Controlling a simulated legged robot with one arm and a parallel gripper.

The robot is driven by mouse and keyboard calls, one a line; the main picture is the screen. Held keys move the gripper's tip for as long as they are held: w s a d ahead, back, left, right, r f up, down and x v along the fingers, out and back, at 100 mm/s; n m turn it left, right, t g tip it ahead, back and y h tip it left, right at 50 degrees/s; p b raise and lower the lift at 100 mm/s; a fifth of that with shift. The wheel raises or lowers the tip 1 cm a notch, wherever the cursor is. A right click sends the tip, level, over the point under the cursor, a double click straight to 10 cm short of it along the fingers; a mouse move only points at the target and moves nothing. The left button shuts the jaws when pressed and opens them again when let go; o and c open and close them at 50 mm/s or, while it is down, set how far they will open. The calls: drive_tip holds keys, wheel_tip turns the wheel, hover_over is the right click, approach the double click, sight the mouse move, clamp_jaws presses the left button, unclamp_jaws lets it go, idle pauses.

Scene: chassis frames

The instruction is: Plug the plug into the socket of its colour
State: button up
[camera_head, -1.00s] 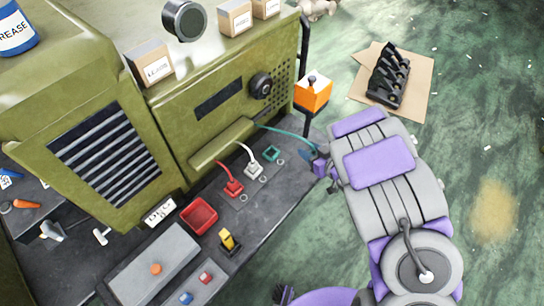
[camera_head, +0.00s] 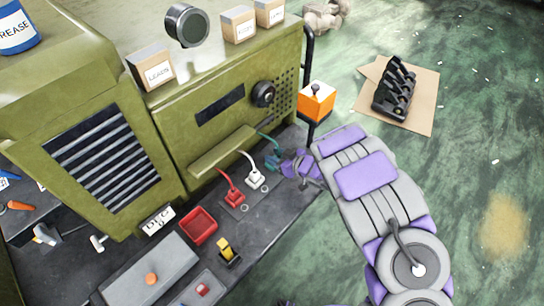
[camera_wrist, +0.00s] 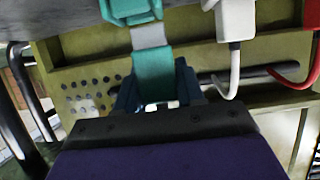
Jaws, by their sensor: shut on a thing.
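My gripper (camera_head: 291,166) is at the right end of the dark bench and is shut on the teal plug. In the wrist view the teal plug (camera_wrist: 154,72) stands between the fingers (camera_wrist: 157,98). A grey section joins its end to the teal socket (camera_wrist: 128,10), lined up with it. How deep the plug sits I cannot tell. In the head view the teal socket (camera_head: 272,161) is just left of my gripper, and a teal cable (camera_head: 266,138) runs to the machine. The plug itself is hidden there by my gripper.
A white plug (camera_head: 256,179) and a red plug (camera_head: 234,196) sit in neighbouring sockets, their cables close by. A red tray (camera_head: 199,225) and a yellow-black item (camera_head: 229,252) lie left on the bench. An orange box (camera_head: 317,100) stands behind my gripper.

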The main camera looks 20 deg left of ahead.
drive_tip(key=w+a, duration=0.3)
drive_tip(key=shift+a+f, duration=0.35)
drive_tip(key=shift+d+f+b, duration=0.25)
drive_tip(key=shift+f+b, duration=0.3)
drive_tip(key=shift+f, duration=0.3)
drive_tip(key=shift+d+f+b, duration=0.25)
drive_tip(key=shift+f+b, duration=0.25)
drive_tip(key=shift+f, duration=0.3)
drive_tip(key=shift+a, duration=0.1)
drive_tip(key=shift+a, duration=0.1)
drive_tip(key=o, duration=1)
drive_tip(key=shift+a, duration=0.1)
drive_tip(key=shift+o, duration=0.2)
drive_tip(key=shift+d, duration=0.2)
drive_tip(key=p+v, duration=0.2)
drive_tip(key=v, duration=1)
drive_tip(key=shift+p, duration=0.3)
